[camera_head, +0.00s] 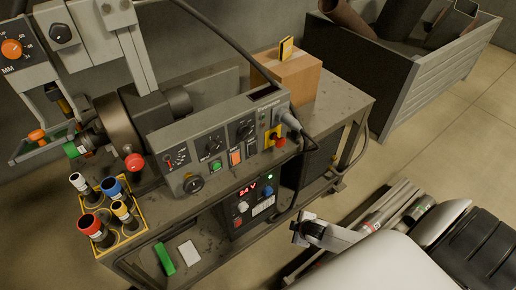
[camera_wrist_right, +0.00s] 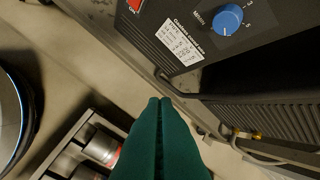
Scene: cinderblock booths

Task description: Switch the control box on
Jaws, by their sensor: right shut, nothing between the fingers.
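A grey control panel (camera_head: 225,140) with knobs, a green button and a red knob on yellow stands on the metal workbench. A black control box (camera_head: 250,202) sits on the shelf below, with a lit red "24 V" display and a small green light. In the right wrist view a black box face (camera_wrist_right: 200,22) shows a blue knob (camera_wrist_right: 228,19), a white label and part of a red switch (camera_wrist_right: 134,5) marked ON. My right gripper (camera_wrist_right: 160,102) has teal fingers pressed together, empty, apparently short of this face. My left gripper is out of view.
A yellow rack (camera_head: 140,228) of coloured-cap tools stands at the bench's left. A cardboard box (camera_head: 287,72) sits at the back. A grey bin (camera_head: 400,75) of pipes stands on the floor behind. A cable hangs beside the black box.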

